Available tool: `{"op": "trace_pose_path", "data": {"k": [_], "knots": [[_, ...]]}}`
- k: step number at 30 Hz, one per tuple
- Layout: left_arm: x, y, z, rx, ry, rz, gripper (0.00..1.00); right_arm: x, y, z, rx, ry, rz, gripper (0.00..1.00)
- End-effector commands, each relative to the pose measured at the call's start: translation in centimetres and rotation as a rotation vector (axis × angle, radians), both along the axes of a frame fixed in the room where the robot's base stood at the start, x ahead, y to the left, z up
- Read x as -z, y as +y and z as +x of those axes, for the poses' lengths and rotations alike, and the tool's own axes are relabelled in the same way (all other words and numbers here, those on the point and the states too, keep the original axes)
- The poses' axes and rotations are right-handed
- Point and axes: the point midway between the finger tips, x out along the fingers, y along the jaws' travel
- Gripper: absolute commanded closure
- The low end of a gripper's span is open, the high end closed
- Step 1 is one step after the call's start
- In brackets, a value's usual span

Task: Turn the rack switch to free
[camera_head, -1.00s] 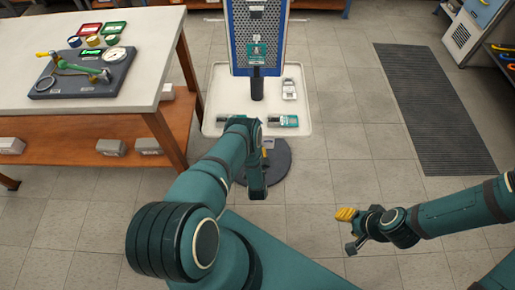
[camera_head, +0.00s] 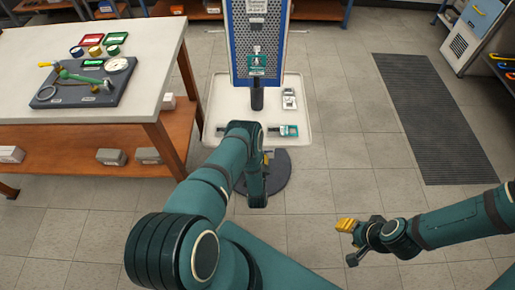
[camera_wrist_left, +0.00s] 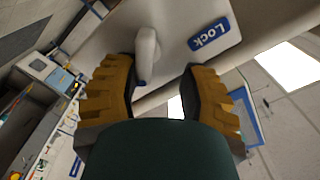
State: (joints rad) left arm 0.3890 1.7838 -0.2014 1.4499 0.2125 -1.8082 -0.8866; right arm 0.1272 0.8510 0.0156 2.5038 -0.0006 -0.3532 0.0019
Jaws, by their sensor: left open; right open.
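In the left wrist view, a pale grey switch lever (camera_wrist_left: 147,55) stands out from a light panel (camera_wrist_left: 172,28). A blue label reading "Lock" (camera_wrist_left: 208,37) is to the right of the lever. The yellow-orange fingers of my left gripper (camera_wrist_left: 160,88) are spread open. The lever's end shows between them, nearer the left finger; I cannot tell whether they touch. In the head view, my left arm hides most of that gripper, at the front of the rack (camera_head: 290,136). My right gripper (camera_head: 350,240) is open and empty above the floor at the lower right.
A blue-framed perforated panel (camera_head: 280,40) rises behind the rack's tray, which carries several small devices. A workbench (camera_head: 148,75) with a gauge board (camera_head: 75,93) stands at the left. A dark floor mat (camera_head: 430,115) lies at the right. The floor between is clear.

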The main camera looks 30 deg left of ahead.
Motion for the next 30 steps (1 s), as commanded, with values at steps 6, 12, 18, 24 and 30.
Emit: {"op": "trace_pose_path", "data": {"k": [6,12,18,24,30], "knots": [[-4.0,0.1,0.1,0.001,-0.004,0.001,0.58,0.0,0.0,0.0,0.000,0.000,0.000,0.53],[-6.8,0.1,0.1,0.001,-0.002,0.001,0.58,0.0,0.0,0.0,0.000,0.000,0.000,0.53],[-7.9,0.1,0.1,0.000,-0.002,0.001,0.58,0.0,0.0,0.0,0.000,0.000,0.000,0.53],[-8.0,0.1,0.0,-0.001,-0.002,0.001,0.58,0.0,0.0,0.0,0.000,0.000,0.000,0.53],[-7.8,0.1,0.1,0.002,-0.002,-0.007,0.58,0.0,0.0,0.0,0.000,0.000,0.000,0.53]]}}
